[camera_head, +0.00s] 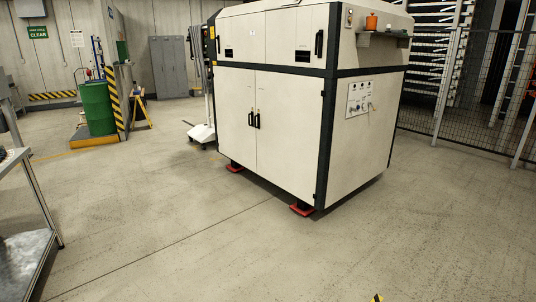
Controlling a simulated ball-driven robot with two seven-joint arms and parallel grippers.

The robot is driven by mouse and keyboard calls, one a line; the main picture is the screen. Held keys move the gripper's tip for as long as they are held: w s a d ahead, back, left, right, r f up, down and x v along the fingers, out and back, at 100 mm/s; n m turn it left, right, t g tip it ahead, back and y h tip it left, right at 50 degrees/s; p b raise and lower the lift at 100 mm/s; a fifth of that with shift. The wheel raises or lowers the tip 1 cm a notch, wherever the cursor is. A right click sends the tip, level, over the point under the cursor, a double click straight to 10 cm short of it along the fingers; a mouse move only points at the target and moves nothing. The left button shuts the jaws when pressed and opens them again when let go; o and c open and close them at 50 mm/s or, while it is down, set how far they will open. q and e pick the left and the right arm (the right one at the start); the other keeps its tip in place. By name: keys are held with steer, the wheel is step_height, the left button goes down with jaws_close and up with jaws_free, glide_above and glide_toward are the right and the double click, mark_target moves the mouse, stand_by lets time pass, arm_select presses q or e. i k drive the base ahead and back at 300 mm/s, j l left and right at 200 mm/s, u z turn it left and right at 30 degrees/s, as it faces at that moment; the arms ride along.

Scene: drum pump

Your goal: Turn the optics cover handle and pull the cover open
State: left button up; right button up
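A large cream-white machine cabinet (349,150) with a black frame stands in the middle distance, away from me. Below are two closed doors (285,120) with paired black handles (254,120) at the seam. I cannot tell which panel is the optics cover. All panels look closed.
Open concrete floor (200,240) lies before the cabinet. Red feet (302,210) stick out under it. A metal bench (28,245) stands at left, a green drum (97,108) at back left, a wire fence (470,110) at right. A small yellow-black object (377,298) shows at the bottom edge.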

mark_target(290, 32)
steer(key=i, duration=3)
